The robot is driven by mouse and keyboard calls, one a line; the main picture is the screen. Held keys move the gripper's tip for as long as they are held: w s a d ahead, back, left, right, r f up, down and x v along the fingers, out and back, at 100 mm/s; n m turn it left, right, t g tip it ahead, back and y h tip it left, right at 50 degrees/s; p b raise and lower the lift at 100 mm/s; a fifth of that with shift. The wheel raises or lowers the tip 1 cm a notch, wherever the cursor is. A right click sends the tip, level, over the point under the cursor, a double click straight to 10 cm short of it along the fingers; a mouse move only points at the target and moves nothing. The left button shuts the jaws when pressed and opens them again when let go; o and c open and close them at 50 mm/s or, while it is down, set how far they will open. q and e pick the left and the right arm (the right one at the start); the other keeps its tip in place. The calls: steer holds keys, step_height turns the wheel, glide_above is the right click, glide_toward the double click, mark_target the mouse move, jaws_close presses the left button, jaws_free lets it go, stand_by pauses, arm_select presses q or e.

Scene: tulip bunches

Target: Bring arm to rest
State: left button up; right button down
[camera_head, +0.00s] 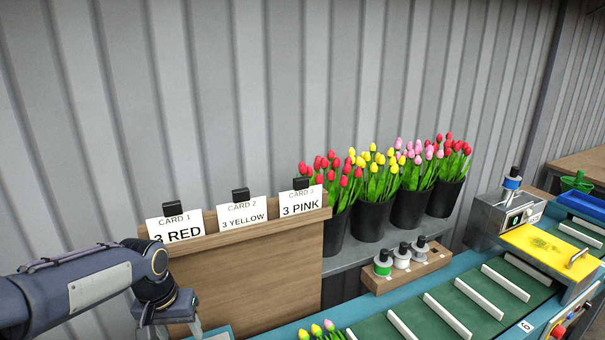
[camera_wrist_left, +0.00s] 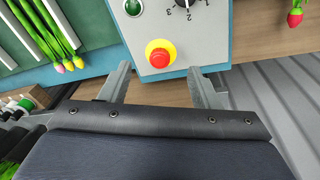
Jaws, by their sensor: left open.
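My left arm comes in from the left in the head view, its gripper (camera_head: 172,328) low at the bottom edge, in front of the wooden card board. In the left wrist view the two fingers (camera_wrist_left: 163,85) are apart with nothing between them. Beyond them is a grey control box (camera_wrist_left: 190,35) with a red stop button (camera_wrist_left: 159,56) on a yellow base, a dial and a green button. My right gripper is not seen.
Several black buckets of tulips (camera_head: 371,220) stand on a shelf by the wall. Cards (camera_head: 242,212) read 3 red, 3 yellow, 3 pink. A green slatted conveyor (camera_head: 450,305) runs rightward to a machine (camera_head: 505,215). Loose tulips (camera_head: 322,328) lie on its near end.

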arm_select(q)
steer(key=s+d+r+t+h, duration=0.1)
steer(key=s+d+t, duration=0.1)
steer(key=s, duration=0.9)
steer(key=s+d+r+t+h, duration=0.2)
steer(key=s+d, duration=0.1)
steer(key=s, duration=0.8)
steer(key=shift+s+d+r+n, duration=0.15)
steer(key=shift+d+r+n, duration=0.05)
steer(key=shift+r+n, duration=0.1)
